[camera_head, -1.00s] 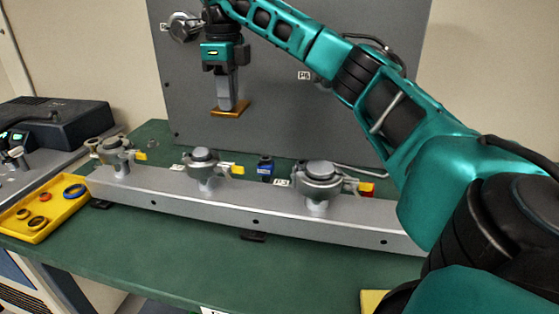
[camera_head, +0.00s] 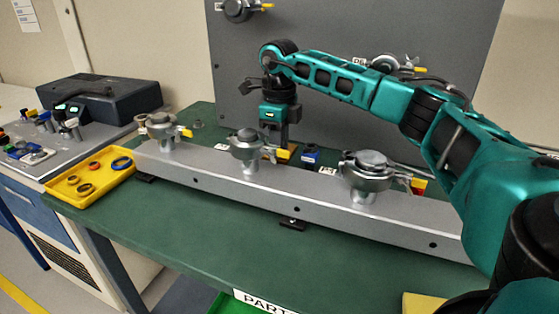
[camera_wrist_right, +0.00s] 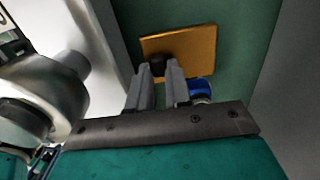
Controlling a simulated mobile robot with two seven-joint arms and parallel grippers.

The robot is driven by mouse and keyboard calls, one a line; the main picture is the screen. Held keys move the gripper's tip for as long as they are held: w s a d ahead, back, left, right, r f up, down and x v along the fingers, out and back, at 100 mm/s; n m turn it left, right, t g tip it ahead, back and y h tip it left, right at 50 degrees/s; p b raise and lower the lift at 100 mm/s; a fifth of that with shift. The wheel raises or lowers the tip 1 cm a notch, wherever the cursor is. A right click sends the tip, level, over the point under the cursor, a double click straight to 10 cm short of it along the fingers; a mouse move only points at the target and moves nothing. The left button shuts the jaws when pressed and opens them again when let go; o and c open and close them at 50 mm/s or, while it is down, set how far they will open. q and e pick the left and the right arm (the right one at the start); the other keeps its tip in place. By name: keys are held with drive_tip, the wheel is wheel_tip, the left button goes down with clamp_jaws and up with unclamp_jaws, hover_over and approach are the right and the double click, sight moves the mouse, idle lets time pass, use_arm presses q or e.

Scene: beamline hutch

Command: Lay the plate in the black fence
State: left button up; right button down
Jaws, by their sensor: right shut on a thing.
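The plate is a flat, orange-brown square (camera_wrist_right: 190,48) with a dark round knob (camera_wrist_right: 158,64) on it. My right gripper (camera_wrist_right: 160,72) is shut on the plate, its fingers at the knob. In the head view the right gripper (camera_head: 281,140) is low behind the grey beam, and only a bit of the plate (camera_head: 285,152) shows there. I cannot make out the black fence in either view. My left gripper is not in view.
A long grey beam (camera_head: 300,195) with several metal clamp fittings runs across the green table (camera_head: 200,215). A blue item (camera_head: 311,154) stands just right of the gripper. A yellow tray (camera_head: 95,178) with rings lies left. A grey panel (camera_head: 350,70) rises behind.

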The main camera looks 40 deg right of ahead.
drive_tip(key=shift+f, duration=2.1)
drive_tip(key=c, duration=1.1)
unclamp_jaws()
drive_tip(key=shift+f, duration=0.15)
